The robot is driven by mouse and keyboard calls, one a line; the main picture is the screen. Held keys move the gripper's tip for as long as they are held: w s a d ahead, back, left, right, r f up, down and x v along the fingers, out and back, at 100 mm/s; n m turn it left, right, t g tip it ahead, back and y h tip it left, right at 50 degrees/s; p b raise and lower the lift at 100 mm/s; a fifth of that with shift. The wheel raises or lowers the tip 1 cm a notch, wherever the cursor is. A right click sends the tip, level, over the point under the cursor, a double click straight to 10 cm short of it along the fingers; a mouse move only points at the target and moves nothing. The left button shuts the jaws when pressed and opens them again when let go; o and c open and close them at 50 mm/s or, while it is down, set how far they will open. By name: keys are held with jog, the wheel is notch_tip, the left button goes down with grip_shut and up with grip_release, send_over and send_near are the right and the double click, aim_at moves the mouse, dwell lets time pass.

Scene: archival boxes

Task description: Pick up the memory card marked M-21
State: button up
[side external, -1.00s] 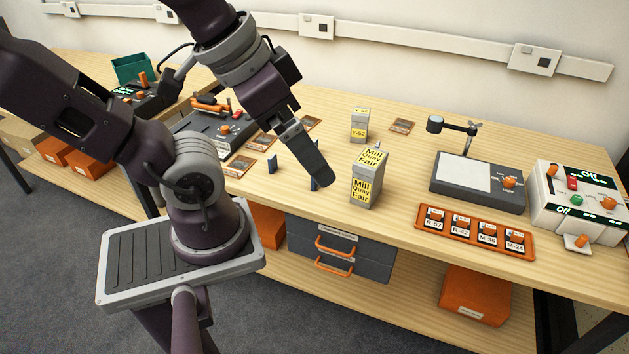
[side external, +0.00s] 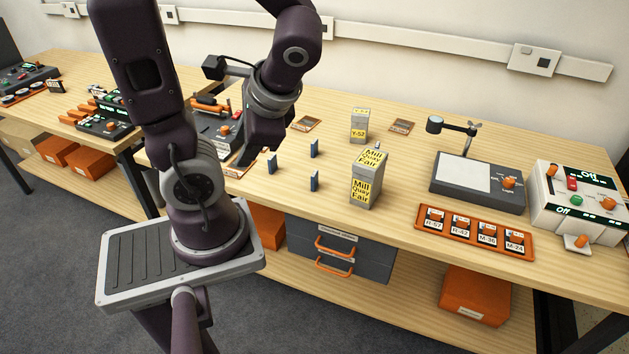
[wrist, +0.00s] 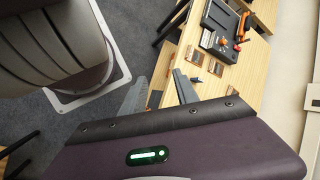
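An orange tray (side external: 476,248) at the front right of the table holds several memory cards, with labels that look like R-57 (side external: 434,219), R-42 (side external: 460,226), M-36 (side external: 487,233) and M-24 (side external: 514,240). I cannot read M-21 on any card in view. My gripper (side external: 238,168) points down at the left part of the table, far from the tray, near a dark brown-orange flat piece. In the wrist view my gripper (wrist: 160,86) has its two grey fingers apart with nothing between them. The tray does not show in the wrist view.
A lamp stand with a pad (side external: 478,182) and a white control box (side external: 580,200) are at right.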

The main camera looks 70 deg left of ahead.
jog(key=a+m+g+y, duration=0.2)
jog(key=a+g+y, duration=0.1)
jog(key=a, duration=0.3)
jog(key=m+t+y, duration=0.6)
jog(key=m+t, duration=0.7)
jog(key=m, duration=0.6)
send_over(314, 175)
jog(key=s+a, duration=0.2)
notch_tip(314, 175, down, 10)
jog(key=d+f+m+h, duration=0.1)
jog(key=f, duration=0.3)
jog(key=w+d+f+m+t+h, duration=0.1)
jog(key=f+h, duration=0.1)
jog(key=f, duration=0.2)
jog(key=d+f+m+h, duration=0.1)
jog(key=f, duration=0.4)
jog(key=shift+w+f+t+h, duration=0.1)
jog(key=shift+w+t+h, duration=0.05)
jog(key=shift+t+h, duration=0.25)
jog(key=x, duration=0.6)
jog(key=shift+a+f, duration=0.25)
jog(key=shift+f, duration=0.15)
grip_shut()
